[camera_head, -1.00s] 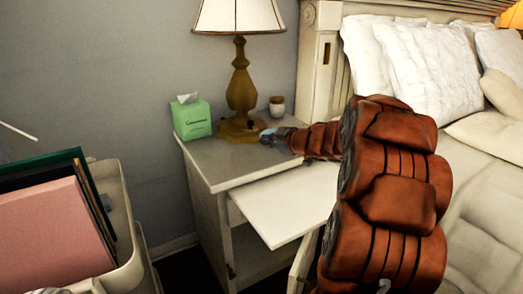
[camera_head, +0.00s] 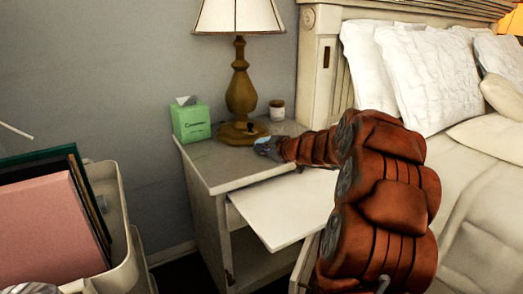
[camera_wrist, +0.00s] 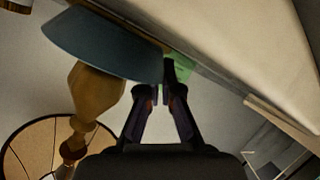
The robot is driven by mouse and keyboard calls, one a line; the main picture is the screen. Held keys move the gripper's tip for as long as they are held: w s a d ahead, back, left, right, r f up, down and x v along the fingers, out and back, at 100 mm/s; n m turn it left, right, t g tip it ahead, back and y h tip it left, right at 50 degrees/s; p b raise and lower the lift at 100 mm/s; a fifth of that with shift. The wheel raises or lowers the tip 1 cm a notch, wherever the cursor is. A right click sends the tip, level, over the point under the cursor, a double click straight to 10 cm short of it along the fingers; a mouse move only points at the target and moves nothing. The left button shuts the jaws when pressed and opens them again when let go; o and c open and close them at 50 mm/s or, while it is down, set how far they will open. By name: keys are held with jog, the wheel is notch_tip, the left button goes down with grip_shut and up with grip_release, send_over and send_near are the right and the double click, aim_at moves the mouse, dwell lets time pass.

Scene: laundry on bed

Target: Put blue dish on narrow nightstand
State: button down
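The blue dish (camera_wrist: 105,47) shows large in the wrist view, its rim reaching between my fingertips. My gripper (camera_wrist: 163,95) has its fingers close together and appears shut on that rim. In the head view a small bluish patch, likely the dish (camera_head: 268,149), shows at the end of my arm, low over the nightstand top in front of the lamp. The nightstand (camera_head: 222,176) is pale, with its drawer or shelf board (camera_head: 275,212) pulled out. Whether the dish touches the top is unclear.
A lamp (camera_head: 240,90), a green tissue box (camera_head: 190,120) and a small jar (camera_head: 277,111) stand at the back of the nightstand. A bed with pillows (camera_head: 435,75) is on the right. A bin (camera_head: 125,240) with flat pink and green items is at left.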

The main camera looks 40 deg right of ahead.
jog(key=shift+f, duration=0.1)
jog(key=c, duration=1.6)
grip_release()
jog(key=shift+r, duration=0.2)
jog(key=p+v, duration=0.4)
jog(key=v, duration=0.8)
jog(key=shift+r, duration=0.1)
